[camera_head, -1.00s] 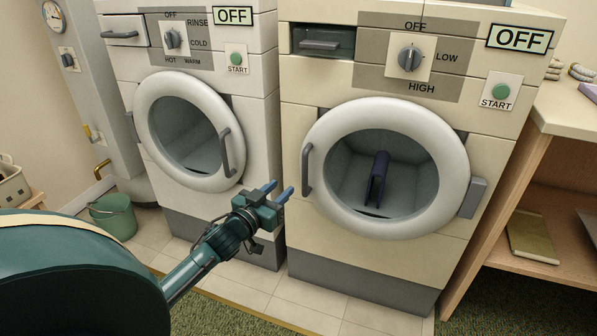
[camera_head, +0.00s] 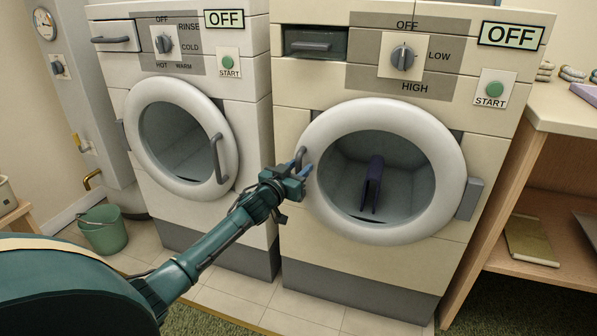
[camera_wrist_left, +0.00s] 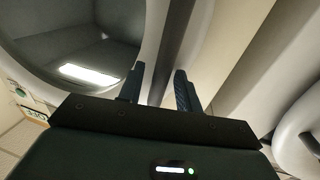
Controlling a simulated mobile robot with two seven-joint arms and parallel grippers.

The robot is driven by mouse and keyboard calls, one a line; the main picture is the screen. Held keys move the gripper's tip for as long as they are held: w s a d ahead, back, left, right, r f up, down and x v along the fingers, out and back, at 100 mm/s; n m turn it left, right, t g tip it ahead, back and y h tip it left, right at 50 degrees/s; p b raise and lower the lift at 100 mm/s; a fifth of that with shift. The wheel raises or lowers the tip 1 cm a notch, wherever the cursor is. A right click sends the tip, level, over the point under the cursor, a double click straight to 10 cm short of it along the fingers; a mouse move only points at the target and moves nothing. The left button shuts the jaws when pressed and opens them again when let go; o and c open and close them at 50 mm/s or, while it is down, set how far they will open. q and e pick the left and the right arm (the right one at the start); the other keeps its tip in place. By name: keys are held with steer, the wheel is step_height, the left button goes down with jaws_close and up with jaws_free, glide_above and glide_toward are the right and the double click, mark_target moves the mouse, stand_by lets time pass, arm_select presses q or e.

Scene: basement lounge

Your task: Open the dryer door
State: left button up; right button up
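The dryer is the cream machine (camera_head: 480,128) on the right in the head view, with a LOW/HIGH dial and an OFF display. Its round white-rimmed door (camera_head: 450,150) is closed, with a hinge block (camera_head: 470,198) on the right. The grey door handle (camera_head: 299,160) is at the door's left edge, partly hidden by my gripper. My left gripper (camera_head: 303,164) is at this handle. In the left wrist view its two fingers (camera_wrist_left: 160,88) stand apart, with the dark handle bar (camera_wrist_left: 176,45) running between them; contact is unclear. My right gripper is not in view.
A washer (camera_head: 250,130) with its own closed door stands close on the left. A wooden shelf table (camera_head: 560,115) adjoins the dryer's right side. A green bucket (camera_head: 103,230) stands on the floor at left. A dark purple item (camera_head: 373,185) is inside the drum.

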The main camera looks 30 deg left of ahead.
arm_select(q)
steer(key=shift+w, duration=0.1)
steer(key=shift+c, duration=0.3)
jaws_close()
